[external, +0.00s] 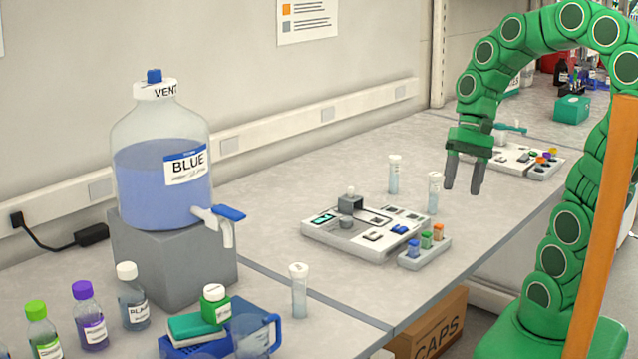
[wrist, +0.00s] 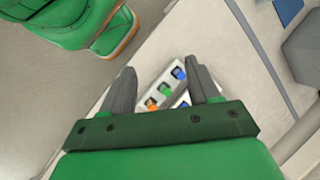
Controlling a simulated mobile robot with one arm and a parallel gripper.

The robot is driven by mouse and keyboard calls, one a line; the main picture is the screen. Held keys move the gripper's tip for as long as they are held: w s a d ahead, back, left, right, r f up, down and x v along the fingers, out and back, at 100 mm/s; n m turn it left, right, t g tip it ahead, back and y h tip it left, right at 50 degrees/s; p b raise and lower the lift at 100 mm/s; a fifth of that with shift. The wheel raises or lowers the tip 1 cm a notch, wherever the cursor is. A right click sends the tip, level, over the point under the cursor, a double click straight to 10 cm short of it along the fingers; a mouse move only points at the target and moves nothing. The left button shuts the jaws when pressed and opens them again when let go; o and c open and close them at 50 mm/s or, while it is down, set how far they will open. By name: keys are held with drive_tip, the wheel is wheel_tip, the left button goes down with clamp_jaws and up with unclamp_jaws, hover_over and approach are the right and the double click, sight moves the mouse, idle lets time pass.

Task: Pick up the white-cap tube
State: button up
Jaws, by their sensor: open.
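Three clear tubes with white caps stand upright on the bench in the external view. One tube (external: 394,176) is behind the grey device, another tube (external: 434,194) is at its back right, and a third tube (external: 299,292) is at the front near the blue tray. My gripper (external: 463,190) points down with its two grey fingers apart and empty. In the picture it is just right of the back-right tube and looks higher than the bench. My gripper also shows in the wrist view (wrist: 163,70), where no white-cap tube is visible.
A grey device (external: 330,235) and a small rack (external: 424,250) with blue, green and orange caps sit mid-bench; the rack also shows in the wrist view (wrist: 150,94). A large BLUE carboy (external: 150,150) stands left, with several capped bottles below.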

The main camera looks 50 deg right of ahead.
drive_tip(key=w+d+r+m+t+y, duration=0.1)
drive_tip(key=w+d+m+t+y, duration=0.55)
drive_tip(key=w+d+m, duration=0.95)
drive_tip(key=s+d+m+t+h, duration=0.1)
drive_tip(key=d+m+t+h, duration=0.3)
drive_tip(key=d, duration=0.8)
drive_tip(key=m+t, duration=0.1)
drive_tip(key=m, duration=0.1)
approach(434, 184)
wheel_tip(434, 184, down, 2)
drive_tip(key=w, duration=0.2)
drive_tip(key=shift+y, duration=0.35)
drive_tip(key=shift+w+d+x, duration=0.1)
drive_tip(key=shift+x, duration=1.8)
drive_tip(key=shift+w+d+x, duration=0.1)
drive_tip(key=shift+x, duration=1.8)
drive_tip(key=shift+r, duration=0.1)
drive_tip(key=c, duration=1)
